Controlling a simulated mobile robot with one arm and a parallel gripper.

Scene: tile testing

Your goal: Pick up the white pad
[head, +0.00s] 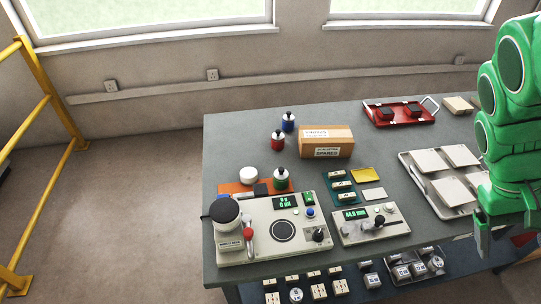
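A small flat white pad (373,195) lies on the grey table, just in front of a yellow pad (368,175) and behind the right-hand instrument. Its top is uncovered. My green arm comes down at the right edge of the head view. My gripper (484,240) hangs near the front right of the table, well to the right of the white pad and apart from it. Its fingertips are small and dark here, so I cannot tell whether they are open or shut.
A teal tray (344,199) with small blocks lies left of the pad. The instrument (370,223) with a green display stands in front. A larger tester (270,229) is at left. A tray (409,168) of pale tiles lies between pad and gripper. A spares box (327,142) stands behind.

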